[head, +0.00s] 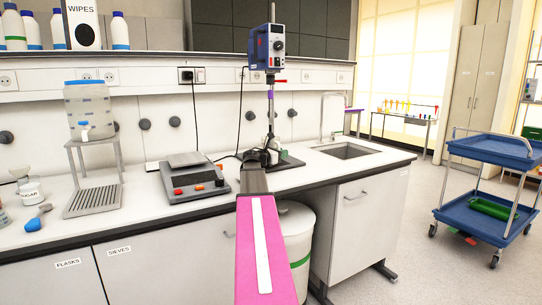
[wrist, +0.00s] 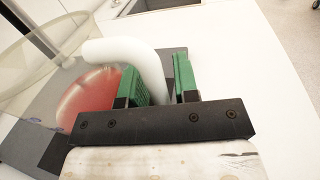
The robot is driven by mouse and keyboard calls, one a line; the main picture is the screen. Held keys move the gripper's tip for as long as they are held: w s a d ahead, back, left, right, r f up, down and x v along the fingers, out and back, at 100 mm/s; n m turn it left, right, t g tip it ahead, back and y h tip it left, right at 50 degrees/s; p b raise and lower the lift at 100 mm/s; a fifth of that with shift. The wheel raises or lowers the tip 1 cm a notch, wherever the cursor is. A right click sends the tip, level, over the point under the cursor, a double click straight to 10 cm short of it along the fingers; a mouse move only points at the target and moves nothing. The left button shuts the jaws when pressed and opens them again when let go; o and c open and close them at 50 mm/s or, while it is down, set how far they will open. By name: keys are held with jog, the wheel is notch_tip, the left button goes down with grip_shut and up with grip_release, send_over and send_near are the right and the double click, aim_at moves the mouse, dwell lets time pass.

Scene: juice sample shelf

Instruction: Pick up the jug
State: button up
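The jug (wrist: 98,92) is clear, with red liquid in the bottom and a thick white curved handle (wrist: 130,50). In the wrist view it stands on a dark grey plate (wrist: 180,62) at the left. My gripper (wrist: 163,82) has two green fingers, set apart, with the lower handle running down between them. A gap shows between the handle and the right finger. Whether the left finger touches the handle is unclear. In the head view my arm and the stirrer hide most of the jug, and the gripper's fingers cannot be made out.
An overhead stirrer (head: 268,48) stands above the spot my arm reaches. A balance (head: 193,178) is left of my arm and a sink (head: 346,151) right. A dispenser (head: 88,108) on a stand is farther left. A white bin (head: 296,222) is below the counter.

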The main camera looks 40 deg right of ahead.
grip_shut()
jog(key=shift+r, duration=0.2)
jog(key=s+a+r, duration=0.2)
jog(key=a+r, duration=0.1)
jog(key=a, duration=1.4)
notch_tip(320, 180, up, 6)
jog(key=shift+w+a, duration=0.25)
jog(key=shift+a, duration=0.15)
dwell(1.1)
jog(key=shift+s+r, duration=0.1)
